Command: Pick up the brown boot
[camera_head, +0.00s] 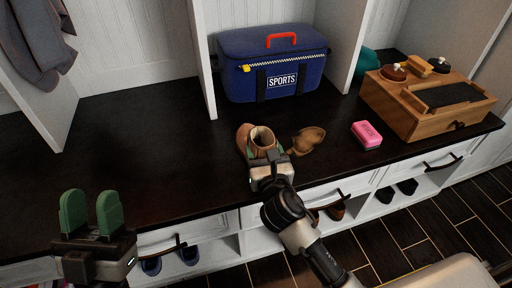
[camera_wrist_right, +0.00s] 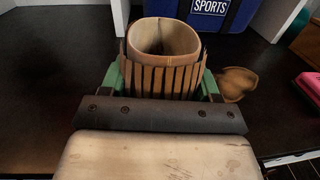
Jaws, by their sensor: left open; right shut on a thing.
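The brown boot (camera_head: 258,141) stands upright at the middle of the dark bench top, its open shaft facing up. My right gripper (camera_head: 266,158) is shut on the boot's shaft from the front. In the right wrist view the boot (camera_wrist_right: 165,45) fills the space between the green fingers of my right gripper (camera_wrist_right: 162,82). The boot's lower part is hidden there. I cannot tell whether its sole touches the bench. My left gripper (camera_head: 91,213) is open and empty at the lower left, near the bench's front edge.
A brown object (camera_head: 306,140), perhaps another boot lying over, is just right of the boot. A blue sports bag (camera_head: 273,62) stands behind. A pink brush or sponge (camera_head: 367,135) and a wooden box (camera_head: 425,100) are at right. The bench top at left (camera_head: 130,140) is clear.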

